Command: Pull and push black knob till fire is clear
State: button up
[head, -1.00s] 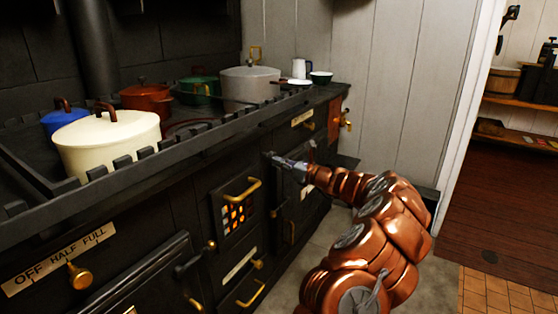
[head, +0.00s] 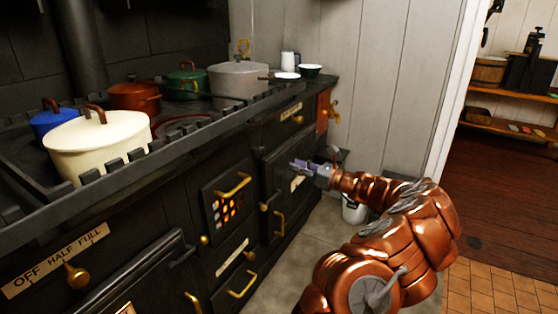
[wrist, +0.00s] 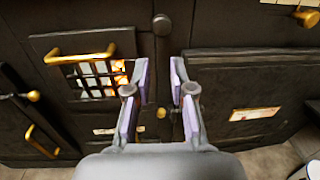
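A dark round knob (wrist: 162,24) sits on the stove front in the wrist view, just beyond my fingertips; I cannot make it out clearly in the head view. My gripper (wrist: 163,70) is open and empty, with its two fingers apart below the knob and not around it. In the head view my gripper (head: 297,165) is in front of the right part of the stove. The fire glows orange through the barred firebox door (head: 228,207), left of my gripper. The glow also shows behind the bars in the wrist view (wrist: 95,78), partly pale.
Brass handles (head: 242,284) and small brass knobs stick out of the stove front (head: 100,240). A cream pot (head: 98,145) and several other pots stand on top behind a rail. A pale bucket (head: 353,213) stands on the floor behind my arm. The floor before the stove is clear.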

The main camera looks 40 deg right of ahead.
aim_at(264, 153)
jog(key=o, duration=0.7)
jog(key=shift+n, duration=0.9)
jog(key=x, duration=0.2)
jog(key=b+x, duration=0.1)
jog(key=x, duration=0.3)
jog(key=shift+w+d+f+b, duration=0.1)
jog(key=shift+w+d+b, duration=0.15)
jog(key=shift+w+b, duration=0.15)
jog(key=shift+c, duration=0.2)
jog(key=shift+y, duration=0.4)
jog(key=b+x, duration=0.1)
jog(key=x, duration=0.5)
jog(key=shift+w+a+f, duration=0.1)
jog(key=shift+w+a, duration=0.1)
jog(key=shift+w, duration=0.15)
jog(key=shift+b+x, duration=0.35)
jog(key=shift+x, duration=0.45)
grip_shut()
